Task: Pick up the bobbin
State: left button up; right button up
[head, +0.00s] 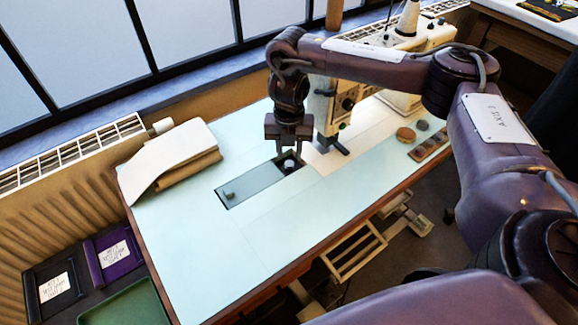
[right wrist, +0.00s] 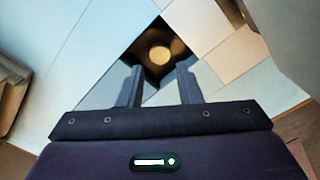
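The bobbin seems to be the small round tan disc (right wrist: 159,54) inside a dark square recess in the right wrist view. In the head view a small pale top (head: 289,163) shows in the recess, partly hidden by my gripper. My right gripper (right wrist: 160,68) is open, with one finger on each side of the line to the disc and a gap between them. The disc shows beyond the fingertips, and I see no contact. In the head view the right gripper (head: 288,148) hangs pointing down over the recess. My left gripper is out of view.
A sewing machine (head: 326,104) stands just right of the gripper. A grey sliding plate (head: 252,184) with a small knob lies beside the recess. Folded cloth (head: 172,158) lies at the left; a brown round object (head: 406,134) is at the right. The table's front (head: 215,265) is clear.

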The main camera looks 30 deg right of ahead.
aim_at(289, 168)
notch_tip(289, 168, down, 2)
jog(key=shift+f, duration=0.95)
grip_shut()
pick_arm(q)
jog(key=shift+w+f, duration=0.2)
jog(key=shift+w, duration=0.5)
pick_arm(e)
jog(key=shift+r, duration=0.1)
